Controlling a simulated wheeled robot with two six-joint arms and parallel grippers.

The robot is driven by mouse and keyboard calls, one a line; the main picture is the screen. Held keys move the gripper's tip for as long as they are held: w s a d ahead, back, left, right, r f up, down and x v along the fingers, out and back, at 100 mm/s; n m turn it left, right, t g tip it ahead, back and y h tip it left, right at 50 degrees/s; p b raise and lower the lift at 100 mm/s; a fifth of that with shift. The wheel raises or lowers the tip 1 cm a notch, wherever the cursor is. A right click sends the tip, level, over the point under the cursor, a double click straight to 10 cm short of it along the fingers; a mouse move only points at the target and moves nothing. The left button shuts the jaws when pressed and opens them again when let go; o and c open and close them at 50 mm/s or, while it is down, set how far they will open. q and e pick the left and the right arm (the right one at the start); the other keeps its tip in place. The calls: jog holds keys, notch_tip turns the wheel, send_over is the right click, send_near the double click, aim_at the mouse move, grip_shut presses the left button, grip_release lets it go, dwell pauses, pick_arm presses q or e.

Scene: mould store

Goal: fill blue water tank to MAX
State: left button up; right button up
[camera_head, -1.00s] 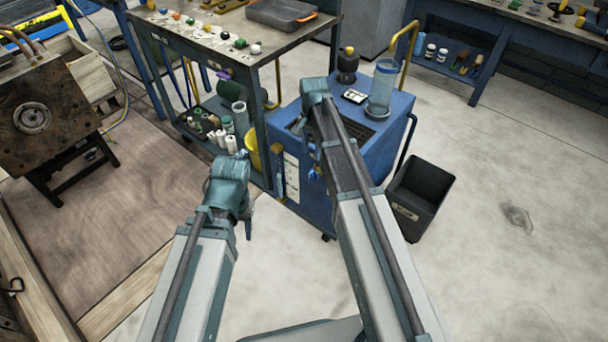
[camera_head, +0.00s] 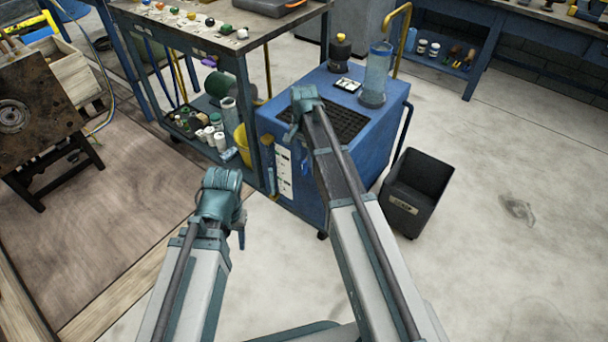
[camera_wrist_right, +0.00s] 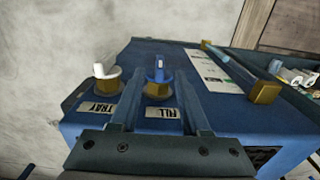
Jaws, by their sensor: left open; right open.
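The blue water tank (camera_head: 381,139) is a blue cabinet with a clear cylinder (camera_head: 375,80) on top at its right; I cannot read a level or MAX mark. In the right wrist view its front panel carries a blue-handled valve (camera_wrist_right: 159,69) above a FILL label (camera_wrist_right: 163,113) and a white-handled valve (camera_wrist_right: 104,71) by a TRAY label (camera_wrist_right: 98,107). My right gripper (camera_wrist_right: 159,78) is open, its fingers on either side of the blue valve; contact cannot be told. My left gripper (camera_head: 241,232) is open and low, left of the tank, apart from it.
A workbench (camera_head: 270,32) with coloured knobs stands left of the tank, a yellow bucket (camera_head: 242,143) between them. A black bin (camera_head: 417,190) stands at the tank's right.

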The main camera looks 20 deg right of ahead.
aim_at(304, 162)
notch_tip(304, 162, down, 5)
jog(key=b, duration=0.4)
grip_shut()
